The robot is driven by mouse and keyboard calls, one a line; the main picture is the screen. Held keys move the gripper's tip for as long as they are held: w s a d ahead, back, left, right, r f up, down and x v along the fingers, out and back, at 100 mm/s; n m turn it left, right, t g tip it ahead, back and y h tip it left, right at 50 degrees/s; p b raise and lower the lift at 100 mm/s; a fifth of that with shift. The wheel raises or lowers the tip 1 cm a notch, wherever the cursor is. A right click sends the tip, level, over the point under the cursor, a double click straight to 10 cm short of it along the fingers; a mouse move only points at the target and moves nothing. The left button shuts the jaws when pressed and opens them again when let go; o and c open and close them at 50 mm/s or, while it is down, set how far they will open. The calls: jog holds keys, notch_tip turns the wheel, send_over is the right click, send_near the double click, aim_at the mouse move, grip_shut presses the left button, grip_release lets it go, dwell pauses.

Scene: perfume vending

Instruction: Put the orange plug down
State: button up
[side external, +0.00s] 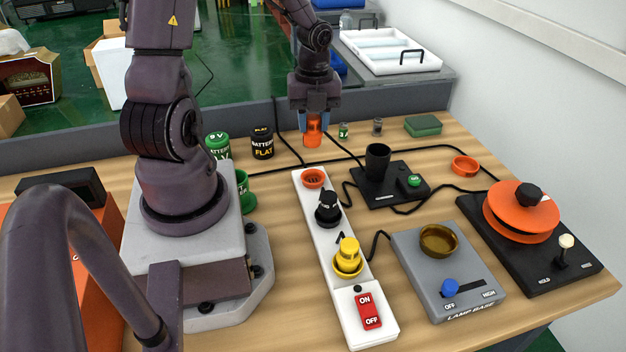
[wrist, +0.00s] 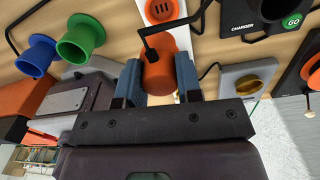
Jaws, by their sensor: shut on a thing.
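My gripper (side external: 313,108) points down behind the white power strip (side external: 312,206), its blue fingers shut on the orange plug (side external: 312,132). In the wrist view the orange plug (wrist: 159,76) sits between the two blue fingers, with its dark cord running off it. I cannot tell whether its lower end touches the table. The strip's orange socket (side external: 313,178) is empty and lies in front of the plug, apart from it. It also shows at the top of the wrist view (wrist: 161,10). A black plug (side external: 328,203) and a yellow plug (side external: 348,252) stand in the strip's other sockets.
A black charger (side external: 405,195) with a dark cup is right of the strip. An orange ring (side external: 465,166), a grey lamp base (side external: 420,275) and an orange reel (side external: 520,212) are further right. Batteries (side external: 262,143) stand left of my gripper. Dark cords cross the table.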

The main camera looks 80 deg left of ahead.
dwell(0.3)
jog(key=shift+f, duration=4.8)
jog(key=shift+f, duration=0.2)
jog(key=o, duration=1)
jog(key=shift+r, duration=0.1)
